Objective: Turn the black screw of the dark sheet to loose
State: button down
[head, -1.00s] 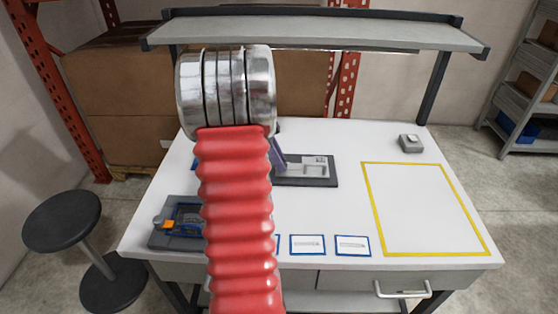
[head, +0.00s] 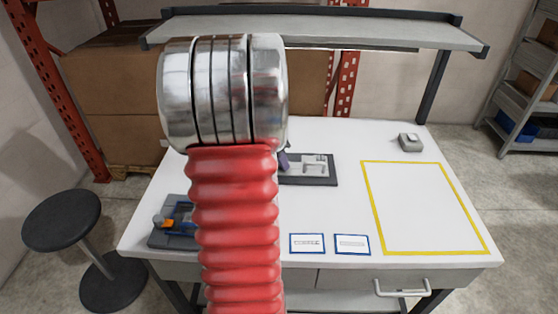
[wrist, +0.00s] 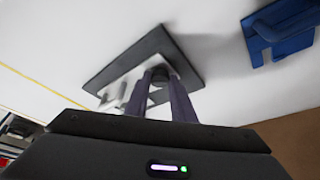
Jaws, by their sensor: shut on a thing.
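The dark sheet (head: 325,183) lies flat on the white table, with pale grey shapes on it. It also shows in the wrist view (wrist: 97,85), tilted across the picture. The black screw (wrist: 160,72) is a dark round knob over the sheet, between the fingertips of my gripper (wrist: 165,80). My gripper is shut on the screw, with one purple finger on each side. In the head view my arm hides most of the gripper and the screw; only a bit of purple finger shows. Which way the screw is turned cannot be told.
A blue block (wrist: 283,30) stands close to the sheet in the wrist view. A grey holder with orange and blue parts (head: 172,225) is at the table's left front. Two blue-framed cards (head: 307,243) lie in front. The yellow-outlined area (head: 425,205) is empty. A small grey box (head: 410,142) stands behind it.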

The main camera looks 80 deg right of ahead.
jog(key=n, duration=0.1)
jog(key=n+t, duration=0.1)
jog(key=n, duration=0.1)
jog(key=n+t, duration=0.1)
jog(key=shift+s+a+f+n+h, duration=0.2)
jog(key=shift+s+n+h, duration=0.1)
jog(key=shift+n, duration=0.1)
jog(key=shift+s+n+t, duration=0.2)
jog(key=shift+n+t, duration=0.6)
jog(key=shift+n, duration=1.3)
jog(key=shift+s+f+n+t+y, duration=0.1)
jog(key=shift+n+t+y, duration=0.2)
jog(key=shift+n, duration=0.7)
jog(key=shift+s+n+t+y, duration=0.1)
jog(key=shift+n+t, duration=0.3)
jog(key=shift+n, duration=0.6)
jog(key=shift+s+d+n+t+y, duration=0.1)
jog(key=shift+n+t+y, duration=0.2)
jog(key=shift+n, duration=0.85)
jog(key=shift+s+d+n+t+y, duration=0.1)
jog(key=shift+n+t+y, duration=0.2)
jog(key=shift+n, duration=0.85)
jog(key=c, duration=1.5)
grip_release()
jog(key=shift+w, duration=0.1)
jog(key=shift+d, duration=0.1)
jog(key=shift+r, duration=0.25)
